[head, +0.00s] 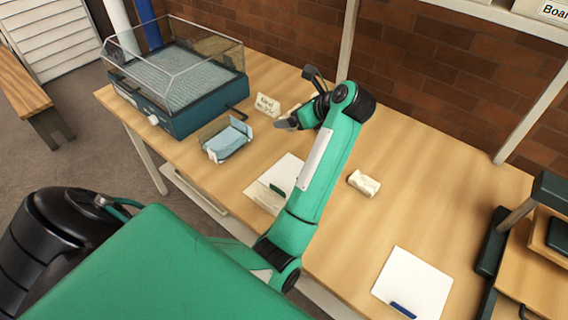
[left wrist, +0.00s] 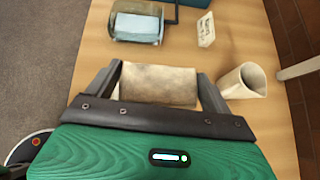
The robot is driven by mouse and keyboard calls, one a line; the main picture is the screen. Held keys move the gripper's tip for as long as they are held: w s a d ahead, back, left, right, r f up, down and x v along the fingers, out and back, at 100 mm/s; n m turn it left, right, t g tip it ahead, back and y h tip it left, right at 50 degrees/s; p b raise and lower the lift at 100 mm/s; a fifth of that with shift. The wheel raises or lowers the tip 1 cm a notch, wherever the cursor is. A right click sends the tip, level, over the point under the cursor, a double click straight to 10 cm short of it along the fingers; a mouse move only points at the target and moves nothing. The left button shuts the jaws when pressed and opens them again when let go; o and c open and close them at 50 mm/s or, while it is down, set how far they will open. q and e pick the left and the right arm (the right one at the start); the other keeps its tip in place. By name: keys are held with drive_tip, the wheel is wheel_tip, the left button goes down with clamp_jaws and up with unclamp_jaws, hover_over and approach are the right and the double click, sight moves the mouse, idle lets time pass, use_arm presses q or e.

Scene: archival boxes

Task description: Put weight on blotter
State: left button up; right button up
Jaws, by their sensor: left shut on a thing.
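My left gripper (head: 290,122) is out over the far part of the table, beside a small sign. In the left wrist view its two fingers (left wrist: 158,88) are closed on the sides of a mottled beige block, which looks like the weight (left wrist: 158,82). In the head view the block is mostly hidden by the gripper. A white sheet with a green tab (head: 285,172), perhaps the blotter, lies on the table, partly behind my arm. Another white sheet with a blue tab (head: 415,280) lies at the near right. My right gripper is not in view.
A clear-lidded teal chamber (head: 190,118) stands at the far left. A clear tray with blue sheets (head: 228,142) and the sign (head: 267,105) are near it. A cream block (head: 364,183) lies mid-table. A cream cup-like roll (left wrist: 243,82) stands right of my gripper.

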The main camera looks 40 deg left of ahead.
use_arm(q)
wheel_tip(320, 180, down, 15)
drive_tip(key=p, duration=0.2)
drive_tip(key=shift+r+p, duration=0.2)
drive_tip(key=shift+p, duration=0.15)
drive_tip(key=shift+f, duration=0.65)
wheel_tip(320, 180, down, 4)
drive_tip(key=shift+r+p, duration=0.15)
drive_tip(key=shift+p, duration=0.2)
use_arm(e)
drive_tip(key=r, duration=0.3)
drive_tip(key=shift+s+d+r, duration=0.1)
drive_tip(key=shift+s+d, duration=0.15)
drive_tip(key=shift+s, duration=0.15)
use_arm(q)
drive_tip(key=shift+f, duration=0.2)
drive_tip(key=o, duration=1.1)
drive_tip(key=shift+o, duration=0.2)
drive_tip(key=shift+r, duration=0.1)
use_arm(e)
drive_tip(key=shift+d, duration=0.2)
